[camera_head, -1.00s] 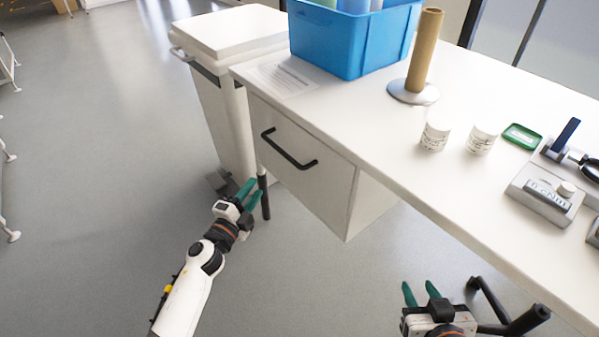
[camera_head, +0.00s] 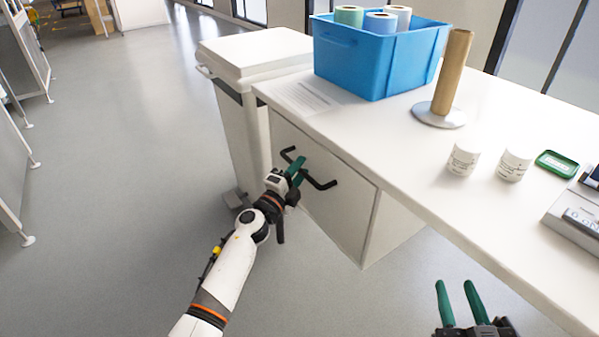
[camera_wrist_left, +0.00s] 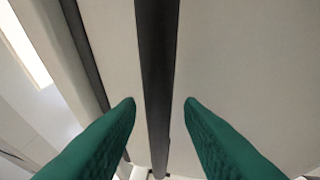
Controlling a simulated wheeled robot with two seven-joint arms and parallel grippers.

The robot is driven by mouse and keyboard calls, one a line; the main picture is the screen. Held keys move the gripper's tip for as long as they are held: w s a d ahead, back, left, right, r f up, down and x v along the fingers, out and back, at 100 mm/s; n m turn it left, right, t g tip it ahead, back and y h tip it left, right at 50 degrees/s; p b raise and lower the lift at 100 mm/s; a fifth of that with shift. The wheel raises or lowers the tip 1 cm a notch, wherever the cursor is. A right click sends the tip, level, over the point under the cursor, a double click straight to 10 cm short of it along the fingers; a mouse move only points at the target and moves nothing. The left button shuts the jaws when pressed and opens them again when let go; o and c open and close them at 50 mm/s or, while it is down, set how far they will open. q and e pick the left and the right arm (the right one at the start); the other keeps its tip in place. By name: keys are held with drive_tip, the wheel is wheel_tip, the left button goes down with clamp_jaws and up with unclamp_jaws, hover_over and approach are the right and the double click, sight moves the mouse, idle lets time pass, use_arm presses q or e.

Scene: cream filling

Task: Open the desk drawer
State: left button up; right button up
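The desk drawer (camera_head: 338,208) is a white front under the left end of the white desk, and it looks closed. Its black bar handle (camera_head: 322,184) runs across the upper part of the front. My left gripper (camera_head: 296,168) is at the handle, with its green fingers in front of part of it. In the left wrist view the handle (camera_wrist_left: 157,70) runs between the two open fingertips (camera_wrist_left: 160,102), with a gap on each side. My right gripper (camera_head: 458,292) is low at the right, its two green fingers apart and empty, away from the drawer.
On the desk top (camera_head: 390,135) stand a blue bin (camera_head: 375,62) with rolls, a brown tube on a round base (camera_head: 440,114), two white jars and a green tray (camera_head: 557,164). A white lidded bin (camera_head: 240,130) stands close left of the drawer. Floor at left is clear.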

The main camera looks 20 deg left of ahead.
use_arm(q)
drive_tip(key=shift+w, duration=0.2)
use_arm(e)
drive_tip(key=shift+r, duration=0.2)
use_arm(q)
clamp_jaws()
drive_tip(key=shift+s, duration=0.1)
